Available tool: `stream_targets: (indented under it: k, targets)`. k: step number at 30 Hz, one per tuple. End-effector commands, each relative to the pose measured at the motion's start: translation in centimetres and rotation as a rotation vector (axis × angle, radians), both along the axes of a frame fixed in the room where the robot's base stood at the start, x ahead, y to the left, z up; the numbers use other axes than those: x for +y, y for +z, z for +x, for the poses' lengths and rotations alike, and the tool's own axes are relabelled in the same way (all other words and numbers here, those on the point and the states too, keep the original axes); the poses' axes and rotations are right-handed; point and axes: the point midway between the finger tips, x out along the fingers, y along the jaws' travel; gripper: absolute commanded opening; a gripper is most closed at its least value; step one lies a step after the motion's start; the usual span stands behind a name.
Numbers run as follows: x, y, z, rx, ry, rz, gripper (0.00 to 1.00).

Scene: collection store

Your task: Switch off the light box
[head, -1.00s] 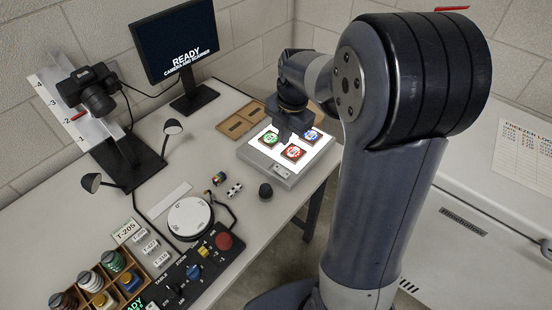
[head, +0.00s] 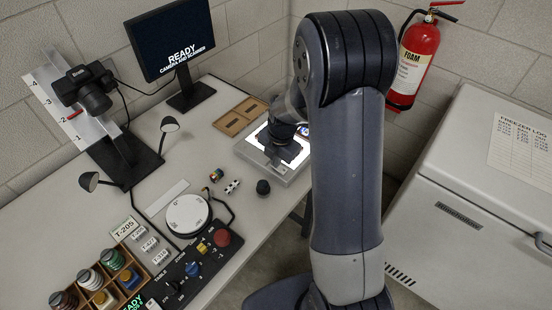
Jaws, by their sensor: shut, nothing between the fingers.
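The light box (head: 246,152) stands near the right end of the table, and its panel is lit white. My gripper (head: 275,161) is shut and empty, pointing down over the front part of the box. It covers most of the round coloured items on the panel; a piece of a blue one (head: 303,131) shows beside my arm. The small control on the front edge is hidden or too small to make out behind my gripper. I cannot tell whether the fingertips touch the box.
A monitor (head: 172,40) and camera stand are further left. A freezer (head: 470,190) is right.

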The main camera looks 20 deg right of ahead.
Motion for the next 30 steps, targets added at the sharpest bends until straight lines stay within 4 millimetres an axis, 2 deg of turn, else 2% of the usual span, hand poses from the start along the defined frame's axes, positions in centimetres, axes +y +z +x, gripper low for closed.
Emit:
stream_targets:
  k: [8,18,30]
  targets:
    - [0.2,-0.2,0.2,0.025,0.003,-0.015,0.00]
    - [0.6,-1.3,0.7,0.173,0.001,-0.122,0.00]
    - [0.8,-1.7,0.8,0.171,-0.003,-0.119,0.00]
